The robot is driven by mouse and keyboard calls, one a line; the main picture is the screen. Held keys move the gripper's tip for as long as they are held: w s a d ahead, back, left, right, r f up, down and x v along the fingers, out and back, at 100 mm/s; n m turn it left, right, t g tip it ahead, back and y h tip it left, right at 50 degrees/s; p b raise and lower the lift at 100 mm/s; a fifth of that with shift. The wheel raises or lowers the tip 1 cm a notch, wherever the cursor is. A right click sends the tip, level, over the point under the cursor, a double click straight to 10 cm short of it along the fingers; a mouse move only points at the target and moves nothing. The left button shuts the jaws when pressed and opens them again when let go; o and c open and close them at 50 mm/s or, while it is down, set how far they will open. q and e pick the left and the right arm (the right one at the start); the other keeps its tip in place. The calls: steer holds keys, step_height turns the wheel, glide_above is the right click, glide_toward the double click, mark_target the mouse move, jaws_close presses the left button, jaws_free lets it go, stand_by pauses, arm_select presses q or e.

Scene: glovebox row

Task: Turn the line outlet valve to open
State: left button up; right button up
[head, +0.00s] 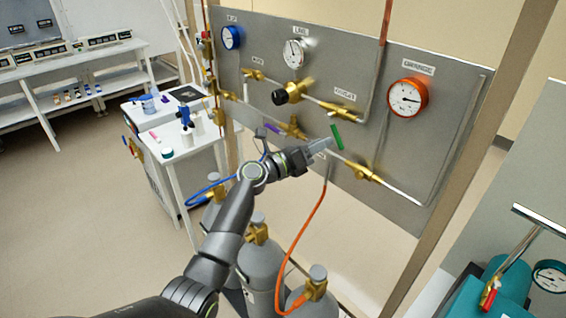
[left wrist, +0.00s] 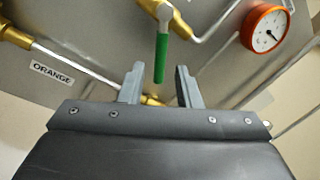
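The line outlet valve has a brass body (head: 348,113) on the grey panel, under a small label that looks like OUTLET. Its green lever handle (head: 337,137) hangs down, across the run of the pipe. In the left wrist view the handle (left wrist: 161,57) is also upright in the picture. My left gripper (head: 325,146) is just below and in front of the handle. Its jaws (left wrist: 160,70) are open, with the handle's lower end appearing between the fingertips. I see no contact, and the remaining depth is hard to judge. My right gripper is not in view.
An orange gauge (head: 407,97) is to the right. A black regulator knob (head: 280,97) and a purple-handled valve (head: 272,128) are to the left. A brass valve (head: 362,172) sits low right. Gas cylinders (head: 262,262) and an orange hose (head: 303,228) are below.

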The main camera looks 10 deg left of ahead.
arm_select(q)
steer(key=b+v, duration=0.1)
steer(key=v, duration=1)
steer(key=shift+b, duration=0.4)
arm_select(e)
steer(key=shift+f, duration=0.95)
arm_select(q)
steer(key=shift+s+a, duration=0.1)
